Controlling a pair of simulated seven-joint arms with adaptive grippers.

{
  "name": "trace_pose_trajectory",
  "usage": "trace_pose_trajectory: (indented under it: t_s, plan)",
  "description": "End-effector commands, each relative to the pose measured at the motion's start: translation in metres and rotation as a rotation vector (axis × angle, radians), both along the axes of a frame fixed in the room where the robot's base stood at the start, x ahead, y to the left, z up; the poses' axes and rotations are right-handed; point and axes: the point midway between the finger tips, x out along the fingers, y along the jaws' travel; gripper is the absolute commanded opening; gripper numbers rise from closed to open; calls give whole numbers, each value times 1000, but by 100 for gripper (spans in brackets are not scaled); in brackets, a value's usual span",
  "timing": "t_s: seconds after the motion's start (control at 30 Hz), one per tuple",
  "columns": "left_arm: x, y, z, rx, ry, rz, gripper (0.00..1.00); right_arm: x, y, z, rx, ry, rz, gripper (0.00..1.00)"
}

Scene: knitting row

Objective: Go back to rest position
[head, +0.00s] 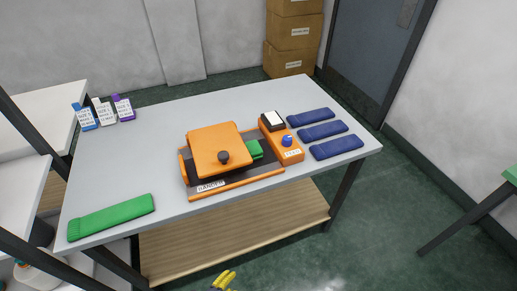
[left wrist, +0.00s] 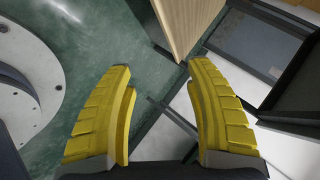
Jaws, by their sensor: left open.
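My left gripper (left wrist: 161,66) shows in the left wrist view with its two yellow fingers wide apart and nothing between them. It hangs over the green floor, apart from the table. In the head view, yellow fingers (head: 223,280), apparently of this gripper, show at the bottom edge, in front of the table (head: 160,130). The rest of that arm is out of the picture. My right gripper is not in view.
An orange press (head: 217,150), with green cloth under its lid, stands mid-table beside an orange control box (head: 282,140). A wooden lower shelf (head: 235,232) is near my gripper.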

Motion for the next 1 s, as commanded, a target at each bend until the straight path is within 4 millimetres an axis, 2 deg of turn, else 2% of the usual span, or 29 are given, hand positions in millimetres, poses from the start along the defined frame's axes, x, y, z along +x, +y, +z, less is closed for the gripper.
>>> trace_pose_trajectory:
  t_s: [0.03, 0.1, 0.17, 0.3, 0.5, 0.6, 0.7, 0.8, 1.0]
  plan:
    - [-19, 18, -23, -20, 95, 103, 55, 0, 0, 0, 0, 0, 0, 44]
    - [-45, 44, -49, -50, 219, 250, 55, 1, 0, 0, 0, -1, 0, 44]
    - [-71, 63, -70, -75, 320, 378, 55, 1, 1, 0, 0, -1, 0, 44]
    - [-138, 100, -110, -125, 528, 664, 55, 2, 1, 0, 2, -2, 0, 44]
    - [-227, 129, -141, -173, 743, 997, 55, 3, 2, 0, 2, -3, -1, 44]
    - [-259, 135, -148, -185, 811, 1110, 55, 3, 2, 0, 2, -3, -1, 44]
    - [-280, 138, -152, -193, 854, 1186, 55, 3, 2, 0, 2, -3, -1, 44]
    - [-292, 139, -154, -199, 877, 1229, 55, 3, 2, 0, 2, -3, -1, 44]
    - [-297, 140, -155, -200, 887, 1248, 55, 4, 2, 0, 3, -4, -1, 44]
